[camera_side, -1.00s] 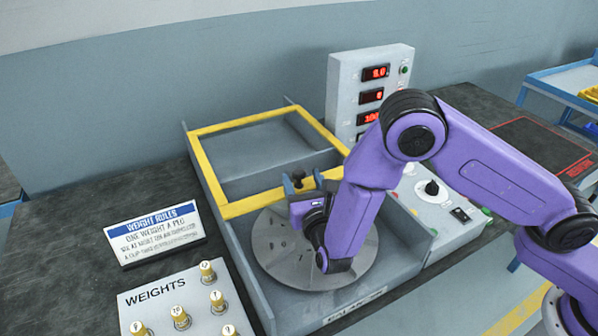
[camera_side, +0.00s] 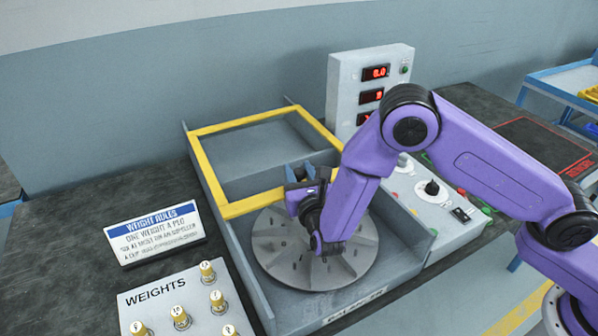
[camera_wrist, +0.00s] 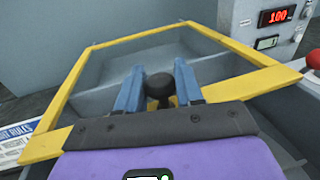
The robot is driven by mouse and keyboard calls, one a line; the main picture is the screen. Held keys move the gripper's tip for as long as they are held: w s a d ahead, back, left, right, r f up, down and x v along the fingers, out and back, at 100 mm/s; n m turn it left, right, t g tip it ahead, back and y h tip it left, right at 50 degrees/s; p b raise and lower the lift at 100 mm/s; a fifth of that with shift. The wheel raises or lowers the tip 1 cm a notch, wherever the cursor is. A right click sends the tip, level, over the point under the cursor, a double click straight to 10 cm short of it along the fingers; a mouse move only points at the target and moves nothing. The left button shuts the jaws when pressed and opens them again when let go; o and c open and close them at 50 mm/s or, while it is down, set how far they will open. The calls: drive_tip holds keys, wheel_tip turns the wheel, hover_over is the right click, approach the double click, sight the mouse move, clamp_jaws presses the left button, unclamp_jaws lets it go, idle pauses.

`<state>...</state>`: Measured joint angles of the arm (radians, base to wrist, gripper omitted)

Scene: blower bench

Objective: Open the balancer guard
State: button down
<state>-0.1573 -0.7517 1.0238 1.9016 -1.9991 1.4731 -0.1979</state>
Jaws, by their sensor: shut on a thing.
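The balancer guard (camera_side: 204,168) is a yellow-edged frame with a see-through panel. It lies over the back part of the grey balancer housing, with its front bar (camera_side: 252,203) by the rear of the round grey disc (camera_side: 290,262). It also fills the wrist view (camera_wrist: 225,45). A black knob (camera_wrist: 158,86) stands at the guard's front bar. My gripper (camera_wrist: 158,92) has its two blue fingers on either side of this knob, shut on it.
A display box (camera_side: 368,90) with red digits stands behind, right of the guard. A control panel (camera_side: 430,190) with knobs is at the right. A weight rules sign (camera_side: 155,233) and a board of weights (camera_side: 180,300) are at the left.

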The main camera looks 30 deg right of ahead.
sight(281, 163)
drive_tip(key=w, duration=1)
drive_tip(key=shift+w+a+r, duration=0.1)
drive_tip(key=shift+r, duration=0.25)
drive_tip(key=c, duration=0.7)
unclamp_jaws()
drive_tip(key=shift+c, duration=0.2)
drive_tip(key=shift+f, duration=0.15)
drive_tip(key=shift+s, duration=0.55)
drive_tip(key=v, duration=1.6)
drive_tip(key=shift+s, duration=0.2)
drive_tip(key=shift+a, duration=0.1)
